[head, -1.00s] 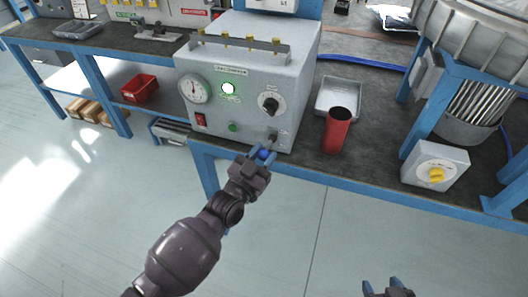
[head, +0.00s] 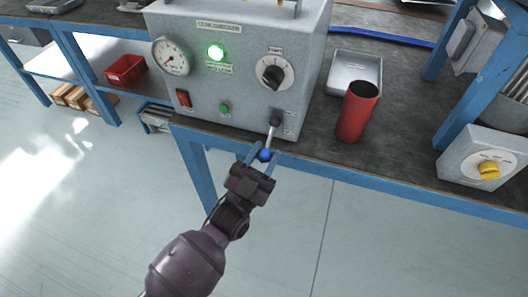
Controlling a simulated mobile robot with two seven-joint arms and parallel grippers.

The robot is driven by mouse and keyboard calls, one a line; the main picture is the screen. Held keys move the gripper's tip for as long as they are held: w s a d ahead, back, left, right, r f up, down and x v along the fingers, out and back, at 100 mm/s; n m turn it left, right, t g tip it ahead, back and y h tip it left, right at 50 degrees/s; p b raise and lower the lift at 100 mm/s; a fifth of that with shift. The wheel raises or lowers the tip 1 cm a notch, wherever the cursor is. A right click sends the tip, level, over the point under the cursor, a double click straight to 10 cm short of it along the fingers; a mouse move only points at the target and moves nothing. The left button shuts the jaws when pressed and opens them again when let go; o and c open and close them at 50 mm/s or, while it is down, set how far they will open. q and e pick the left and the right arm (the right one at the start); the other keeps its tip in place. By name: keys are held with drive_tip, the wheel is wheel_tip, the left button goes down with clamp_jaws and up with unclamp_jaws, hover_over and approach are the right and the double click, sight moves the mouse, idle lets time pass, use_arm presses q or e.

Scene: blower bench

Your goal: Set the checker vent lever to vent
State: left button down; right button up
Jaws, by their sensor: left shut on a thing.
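The checker (head: 235,85) is a grey box on the bench, with a lit green lamp (head: 216,53), a dial gauge (head: 171,56), a black rotary knob (head: 272,75) and a red switch (head: 183,98) on its front. The vent lever (head: 270,135) sits at the lower right of that front. Its metal shaft points down, slightly left, and ends in a blue ball. The labels beside it are too small to read. My left gripper (head: 264,157) is shut on the blue ball, with a finger on each side. My right gripper is out of view.
A red cylinder (head: 356,112) and a metal tray (head: 356,72) stand right of the checker. A grey box with a yellow knob (head: 487,170) is farther right on the bench (head: 405,140). A red bin (head: 125,70) is on the lower shelf at left. The floor in front is clear.

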use_arm(q)
drive_tip(key=shift+f, duration=0.1)
idle(0.3)
drive_tip(key=c, duration=0.8)
unclamp_jaws()
drive_tip(key=v, duration=0.7)
drive_tip(key=shift+s+a+f, duration=0.15)
